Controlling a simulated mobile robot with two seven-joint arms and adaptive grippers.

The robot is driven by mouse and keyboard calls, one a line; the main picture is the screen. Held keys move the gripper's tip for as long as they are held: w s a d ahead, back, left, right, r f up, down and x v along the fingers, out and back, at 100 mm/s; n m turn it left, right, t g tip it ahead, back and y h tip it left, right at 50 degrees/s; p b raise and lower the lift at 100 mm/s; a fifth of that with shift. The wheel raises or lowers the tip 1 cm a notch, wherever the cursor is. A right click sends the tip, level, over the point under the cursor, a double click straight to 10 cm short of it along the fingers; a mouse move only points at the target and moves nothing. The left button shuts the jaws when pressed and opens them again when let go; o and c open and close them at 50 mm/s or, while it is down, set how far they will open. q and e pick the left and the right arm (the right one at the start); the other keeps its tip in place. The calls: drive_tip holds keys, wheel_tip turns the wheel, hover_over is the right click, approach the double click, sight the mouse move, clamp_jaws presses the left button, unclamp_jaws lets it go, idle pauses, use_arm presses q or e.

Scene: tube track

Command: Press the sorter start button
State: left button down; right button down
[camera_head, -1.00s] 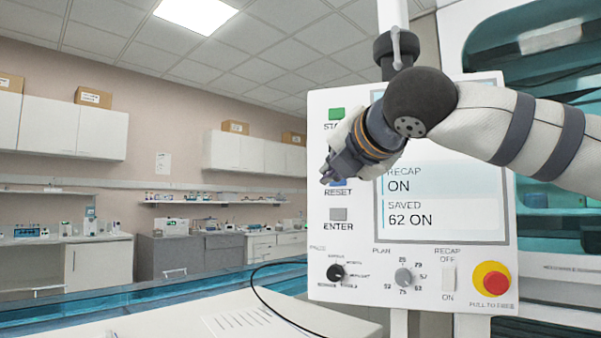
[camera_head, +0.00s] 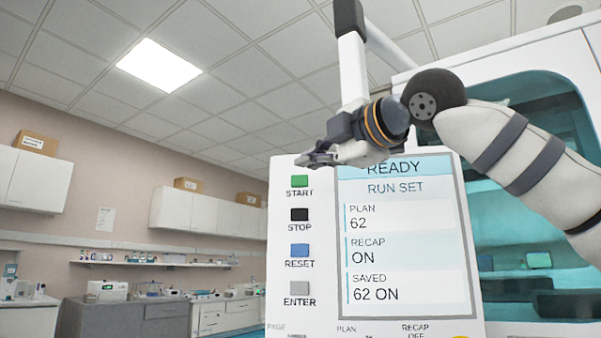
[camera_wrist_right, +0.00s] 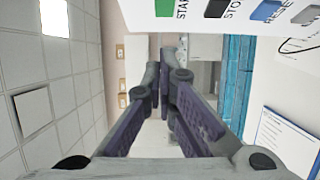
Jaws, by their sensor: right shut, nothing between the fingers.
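The green START button (camera_head: 299,181) is at the top of the button column on the white control panel (camera_head: 279,240). It also shows at the top edge of the right wrist view (camera_wrist_right: 163,8). My right gripper (camera_head: 303,159) is shut and empty, pointing left across the top of the panel, just above the START button in the head view. A gap between gripper and panel shows in the right wrist view, where the fingers (camera_wrist_right: 165,84) point past the panel. The screen (camera_head: 405,225) reads READY, RUN SET, PLAN 62, RECAP ON, SAVED 62 ON. My left gripper is not in view.
Below START are the black STOP button (camera_head: 299,214), the blue RESET button (camera_head: 299,250) and the grey ENTER button (camera_head: 299,288). A post (camera_head: 354,70) rises behind the panel. A machine with a teal window (camera_head: 520,130) stands behind at right.

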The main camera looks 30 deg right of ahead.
sight(301, 172)
drive_tip(key=w, duration=0.2)
drive_tip(key=w+d, duration=0.1)
drive_tip(key=w, duration=0.4)
drive_tip(key=shift+d, duration=0.4)
drive_tip(key=shift+w+d, duration=0.35)
drive_tip(key=shift+w, duration=0.05)
